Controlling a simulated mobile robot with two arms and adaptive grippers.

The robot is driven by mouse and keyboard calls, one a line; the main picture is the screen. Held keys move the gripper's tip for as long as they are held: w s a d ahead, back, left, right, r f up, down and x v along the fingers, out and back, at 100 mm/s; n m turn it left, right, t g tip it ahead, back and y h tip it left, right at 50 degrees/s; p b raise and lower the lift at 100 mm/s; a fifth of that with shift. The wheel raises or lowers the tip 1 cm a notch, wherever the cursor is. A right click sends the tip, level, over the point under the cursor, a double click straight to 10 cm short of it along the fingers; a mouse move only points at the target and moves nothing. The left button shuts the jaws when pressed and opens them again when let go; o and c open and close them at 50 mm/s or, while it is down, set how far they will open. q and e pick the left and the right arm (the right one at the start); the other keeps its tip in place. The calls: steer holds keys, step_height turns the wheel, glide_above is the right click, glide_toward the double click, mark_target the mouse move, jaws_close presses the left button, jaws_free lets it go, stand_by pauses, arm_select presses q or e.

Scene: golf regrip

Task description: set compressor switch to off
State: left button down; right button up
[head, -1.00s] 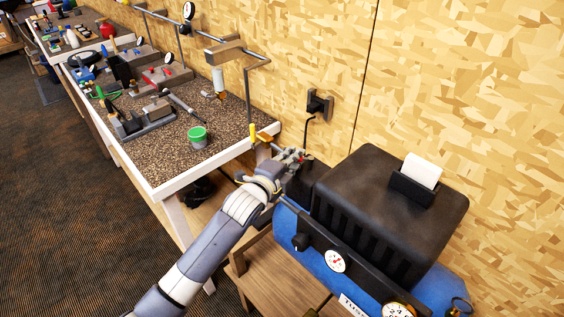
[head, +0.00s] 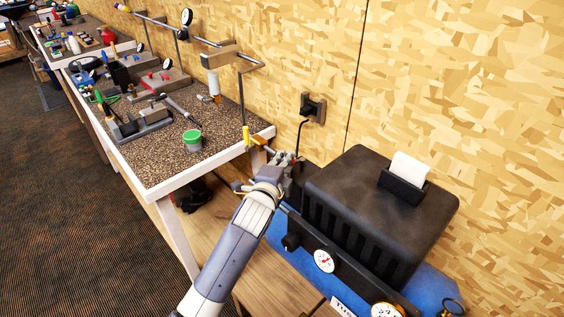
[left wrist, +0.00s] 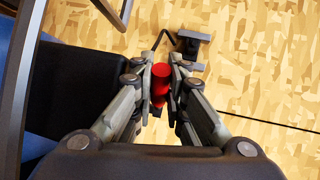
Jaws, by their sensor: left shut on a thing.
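The compressor stands at the right in the head view, with a ribbed black housing (head: 375,205) over a blue tank (head: 432,285). A red cylindrical switch (left wrist: 160,80) shows in the left wrist view, between the fingertips. My left gripper (head: 288,159) is at the compressor's far left end, by the wall. In the left wrist view my left gripper (left wrist: 160,88) is shut on the red switch, with one finger on each side. In the head view the switch is hidden or too small to tell, so its setting cannot be read. My right gripper is not in view.
A power outlet (head: 313,107) with a black cord is on the wall behind the gripper. A workbench (head: 165,185) with a green cup (head: 192,141) and tools stands at the left. Gauges (head: 324,261) and a black knob (head: 291,242) are on the compressor's front.

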arm_select(q)
steer(key=c, duration=1.9)
jaws_free()
steer(key=v, duration=1.2)
